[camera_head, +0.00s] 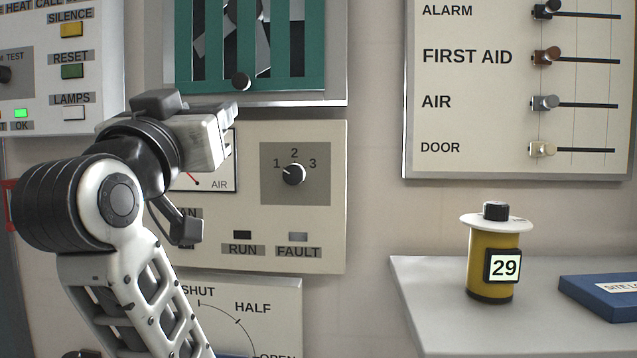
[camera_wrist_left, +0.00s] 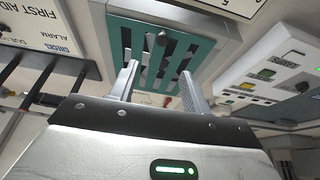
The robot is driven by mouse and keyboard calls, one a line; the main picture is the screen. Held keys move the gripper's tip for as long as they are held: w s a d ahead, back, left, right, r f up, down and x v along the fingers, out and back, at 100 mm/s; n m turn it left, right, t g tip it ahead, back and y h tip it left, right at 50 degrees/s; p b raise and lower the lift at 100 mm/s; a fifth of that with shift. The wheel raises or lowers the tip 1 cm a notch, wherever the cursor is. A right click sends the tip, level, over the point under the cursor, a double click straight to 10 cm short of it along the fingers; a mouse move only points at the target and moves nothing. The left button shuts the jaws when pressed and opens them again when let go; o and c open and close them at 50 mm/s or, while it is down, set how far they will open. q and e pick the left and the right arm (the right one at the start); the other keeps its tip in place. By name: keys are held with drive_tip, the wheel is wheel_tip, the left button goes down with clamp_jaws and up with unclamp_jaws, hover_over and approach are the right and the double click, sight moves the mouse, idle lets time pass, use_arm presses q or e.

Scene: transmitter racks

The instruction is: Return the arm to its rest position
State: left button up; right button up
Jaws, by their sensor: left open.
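My left arm rises from the bottom left of the head view. Its gripper (camera_head: 226,134) is raised in front of the wall panels, just below the green slatted grille (camera_head: 250,84). In the left wrist view the two fingers of the left gripper (camera_wrist_left: 159,88) stand apart with nothing between them. Beyond them the green grille (camera_wrist_left: 140,44) shows at an angle. My right gripper is not in view.
A dial panel (camera_head: 320,225) is behind the arm, partly hidden by it. A slider panel (camera_head: 480,80) hangs at right. Below it, a grey shelf (camera_head: 430,295) holds a yellow canister (camera_head: 480,264) marked 29 and a blue binder (camera_head: 600,300). An alarm panel (camera_head: 100,60) is at left.

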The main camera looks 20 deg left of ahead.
use_arm(q)
drive_tip(key=w+d+f+m+g+h+p, duration=0.2)
drive_tip(key=w+d+f, duration=0.1)
drive_tip(key=f, duration=0.6)
drive_tip(key=w+d+f+m+g+h+p, duration=0.1)
drive_tip(key=w+d+f+m+h, duration=0.2)
drive_tip(key=f, duration=0.6)
drive_tip(key=w+d+f+m+g+h+p, duration=0.15)
drive_tip(key=w+f, duration=0.25)
drive_tip(key=f, duration=0.4)
drive_tip(key=s+d+f+g+h+p, duration=0.1)
drive_tip(key=s+d+f+g, duration=0.2)
drive_tip(key=f, duration=0.5)
drive_tip(key=s+d+f+g+h+p, duration=0.1)
drive_tip(key=s+d+f+h+p, duration=0.2)
drive_tip(key=f, duration=0.6)
drive_tip(key=s+d+f+g, duration=0.2)
drive_tip(key=s+d+f, duration=0.1)
drive_tip(key=s+f, duration=0.7)
drive_tip(key=s, duration=0.4)
drive_tip(key=shift+d+n, duration=0.35)
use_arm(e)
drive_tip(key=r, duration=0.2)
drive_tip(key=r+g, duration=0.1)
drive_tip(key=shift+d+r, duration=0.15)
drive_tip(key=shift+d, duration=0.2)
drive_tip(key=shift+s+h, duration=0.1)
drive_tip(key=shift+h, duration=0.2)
